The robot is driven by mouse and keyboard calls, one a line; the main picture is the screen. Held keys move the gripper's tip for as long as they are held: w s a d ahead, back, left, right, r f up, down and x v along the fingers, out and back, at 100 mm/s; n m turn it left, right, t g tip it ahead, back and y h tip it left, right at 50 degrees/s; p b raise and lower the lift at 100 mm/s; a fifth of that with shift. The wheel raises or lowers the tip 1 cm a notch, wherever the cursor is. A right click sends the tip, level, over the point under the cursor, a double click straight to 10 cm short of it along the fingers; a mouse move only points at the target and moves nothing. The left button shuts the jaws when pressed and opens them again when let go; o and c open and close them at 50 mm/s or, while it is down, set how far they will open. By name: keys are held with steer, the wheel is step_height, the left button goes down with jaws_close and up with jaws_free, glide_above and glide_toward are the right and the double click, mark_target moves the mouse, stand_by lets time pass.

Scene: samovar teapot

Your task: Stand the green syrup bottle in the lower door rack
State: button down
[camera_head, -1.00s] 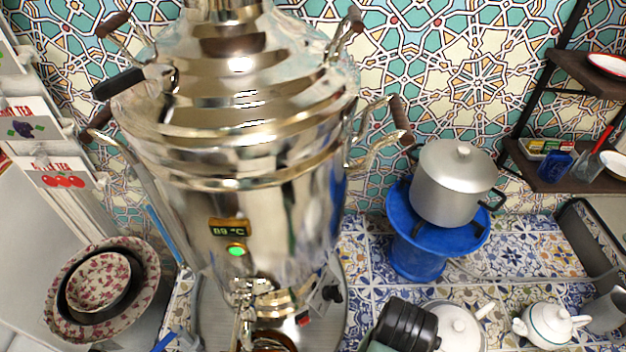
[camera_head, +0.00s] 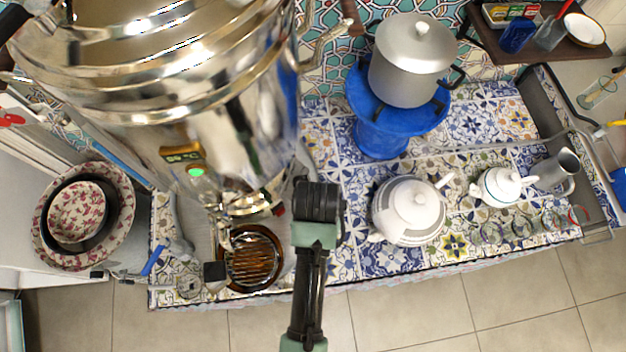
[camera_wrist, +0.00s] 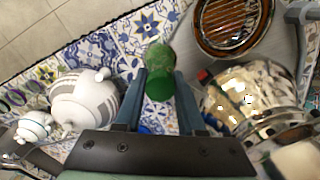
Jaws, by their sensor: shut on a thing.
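The green syrup bottle (camera_wrist: 160,72) is between the fingers of my gripper (camera_wrist: 160,84) in the wrist view. My gripper is shut on it, and its round green end points away from the palm. The bottle's lower part is hard to make out between the fingers. In the head view my dark arm reaches up over the counter's front, between the samovar and the white teapot. The fingers and bottle are hidden there beneath the wrist. I cannot make out the lower door rack in either view.
The large steel samovar (camera_head: 225,125) stands left of my arm, with a brown drip tray (camera_head: 255,262) below its tap. A white teapot (camera_head: 410,210) is close on the right. A pot (camera_head: 405,65) sits on a blue stand (camera_head: 385,135). Patterned bowls (camera_head: 85,215) are far left. The floor (camera_head: 420,310) in front is clear.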

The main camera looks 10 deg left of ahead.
steer(key=shift+w+f, duration=0.1)
steer(key=shift+f, duration=2.65)
steer(key=c, duration=0.5)
jaws_free()
